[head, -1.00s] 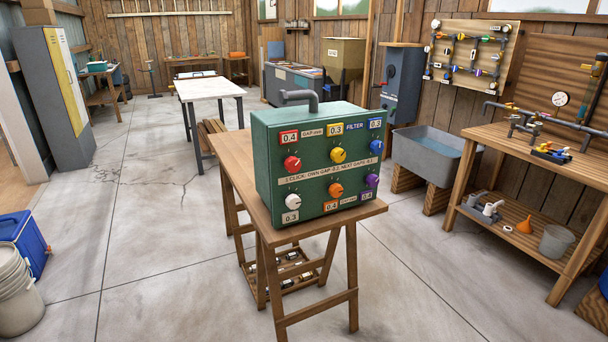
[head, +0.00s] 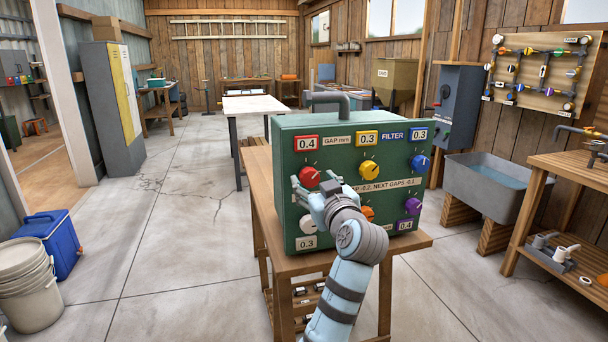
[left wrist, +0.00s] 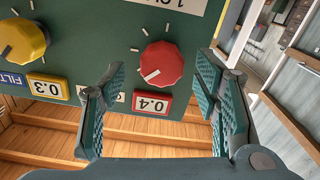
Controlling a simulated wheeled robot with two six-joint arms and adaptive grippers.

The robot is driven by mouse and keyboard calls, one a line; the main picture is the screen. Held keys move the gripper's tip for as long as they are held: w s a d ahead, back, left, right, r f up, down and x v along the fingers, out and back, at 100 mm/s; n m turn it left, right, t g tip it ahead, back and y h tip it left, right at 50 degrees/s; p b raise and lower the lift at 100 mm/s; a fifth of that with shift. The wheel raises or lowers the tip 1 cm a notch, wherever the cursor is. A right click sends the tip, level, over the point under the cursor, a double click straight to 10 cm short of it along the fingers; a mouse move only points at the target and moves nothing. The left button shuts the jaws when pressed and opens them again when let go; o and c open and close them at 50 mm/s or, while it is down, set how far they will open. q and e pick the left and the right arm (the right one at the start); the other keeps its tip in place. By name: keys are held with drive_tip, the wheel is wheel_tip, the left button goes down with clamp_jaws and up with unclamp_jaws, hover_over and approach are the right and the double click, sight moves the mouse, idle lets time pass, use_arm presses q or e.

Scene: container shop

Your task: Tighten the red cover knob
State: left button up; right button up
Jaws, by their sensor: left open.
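The red cover knob (head: 309,176) is at the upper left of the green box's (head: 345,145) front panel, under a red label reading 0.4. In the left wrist view the picture is turned over, and the red knob (left wrist: 161,64) shows with a white pointer line and white tick marks around it. My left gripper (head: 308,186) is in front of the panel at the red knob. In the left wrist view its two fingers (left wrist: 161,78) are open, one on each side of the knob, with gaps showing. I cannot tell how deep they reach. My right gripper is not in view.
A yellow knob (head: 369,169), a blue knob (head: 419,163), a purple knob (head: 413,206) and a white knob (head: 309,224) share the panel. The box stands on a wooden table (head: 262,190). A blue cooler (head: 48,243) is at the left.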

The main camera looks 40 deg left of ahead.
sight(312, 179)
use_arm(q)
drive_tip(key=shift+x, duration=0.85)
drive_tip(key=shift+w+a, duration=0.2)
drive_tip(key=shift+w, duration=0.2)
drive_tip(key=shift+a, duration=0.2)
drive_tip(key=shift+s+a+r, duration=0.1)
drive_tip(key=shift+s+a, duration=0.05)
drive_tip(key=shift+a, duration=0.05)
drive_tip(key=c, duration=1.2)
drive_tip(key=shift+m+p, duration=0.3)
drive_tip(key=shift+p, duration=0.1)
drive_tip(key=shift+r+m+p, duration=0.1)
drive_tip(key=shift+m+p, duration=0.4)
drive_tip(key=shift+p, duration=0.25)
drive_tip(key=m+p, duration=0.4)
drive_tip(key=shift+p, duration=0.3)
drive_tip(key=shift+m+p, duration=1.2)
drive_tip(key=shift+f+m+p, duration=0.2)
drive_tip(key=shift+m+p, duration=0.15)
drive_tip(key=shift+m, duration=0.05)
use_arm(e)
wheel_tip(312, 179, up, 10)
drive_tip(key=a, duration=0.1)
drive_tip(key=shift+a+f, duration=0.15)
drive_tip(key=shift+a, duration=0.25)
